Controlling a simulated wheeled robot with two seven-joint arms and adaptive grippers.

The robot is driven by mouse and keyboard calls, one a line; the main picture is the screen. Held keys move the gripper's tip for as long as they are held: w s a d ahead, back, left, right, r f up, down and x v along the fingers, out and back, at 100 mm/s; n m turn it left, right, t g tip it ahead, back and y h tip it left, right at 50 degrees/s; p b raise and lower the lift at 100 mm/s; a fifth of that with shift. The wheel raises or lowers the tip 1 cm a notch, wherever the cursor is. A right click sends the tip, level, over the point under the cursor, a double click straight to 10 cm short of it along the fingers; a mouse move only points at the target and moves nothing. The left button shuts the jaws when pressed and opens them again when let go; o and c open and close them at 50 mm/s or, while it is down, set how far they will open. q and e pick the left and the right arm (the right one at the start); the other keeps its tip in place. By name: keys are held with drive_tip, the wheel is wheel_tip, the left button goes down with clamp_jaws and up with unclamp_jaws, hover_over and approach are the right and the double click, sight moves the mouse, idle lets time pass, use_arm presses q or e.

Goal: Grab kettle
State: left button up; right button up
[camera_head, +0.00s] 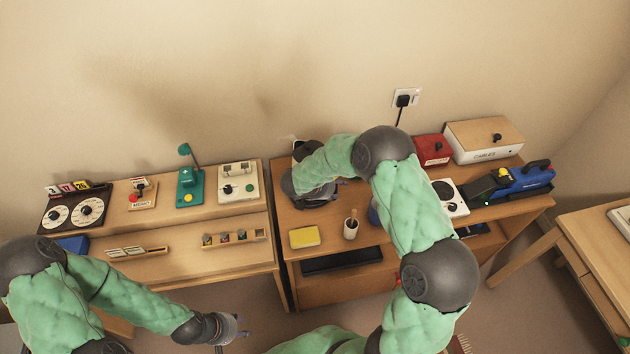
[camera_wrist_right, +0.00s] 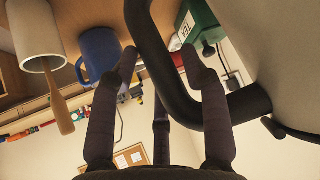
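The kettle shows in the right wrist view as a large pale grey body (camera_wrist_right: 285,50) with a thick black handle (camera_wrist_right: 155,50). The handle passes between the spread fingers of my right gripper (camera_wrist_right: 160,65). The gripper looks open, with gaps beside the handle; I see no firm closure on it. In the head view my right arm reaches to the back left of the middle desk and hides most of the kettle and gripper. My left gripper (camera_head: 231,338) is low in the head view, off the furniture, with fingers apart and empty.
A white cup with a wooden utensil (camera_head: 350,230), a blue mug (camera_wrist_right: 98,52) and a green tea box (camera_wrist_right: 197,25) stand close by. A yellow sponge (camera_head: 304,237) lies in front. A red box (camera_head: 432,149) and a cables box (camera_head: 484,140) are at the back right.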

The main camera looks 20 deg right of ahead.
clamp_jaws()
drive_tip(key=shift+w+r, duration=0.15)
drive_tip(key=shift+w, duration=0.05)
drive_tip(key=shift+r, duration=0.2)
